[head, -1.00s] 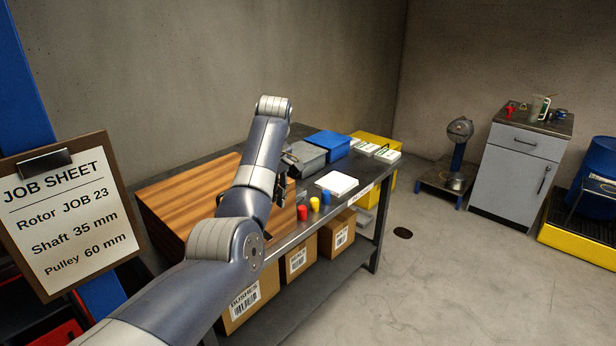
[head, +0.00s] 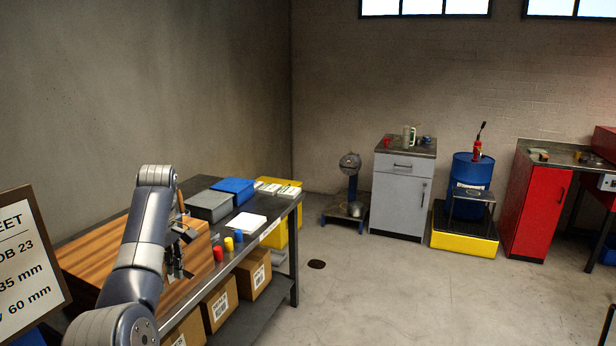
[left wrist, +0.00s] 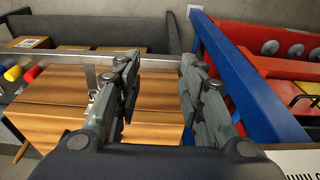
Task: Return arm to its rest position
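My left arm (head: 145,235) comes in from the lower left in the head view, raised in front of the wooden box (head: 90,255) at the bench's near end. My left gripper (head: 184,250) is at its end, left of the red cup (head: 218,253). In the left wrist view my left gripper (left wrist: 160,65) shows two fingers apart with nothing between them. The wooden box (left wrist: 155,100) with a metal latch lies beyond them. My right gripper is not in view.
The dark bench (head: 262,225) carries grey (head: 208,206) and blue bins (head: 233,187). A job sheet (head: 25,265) stands at left. A blue post (left wrist: 250,85) is close to the right finger in the wrist view. The floor (head: 400,300) right of the bench is clear.

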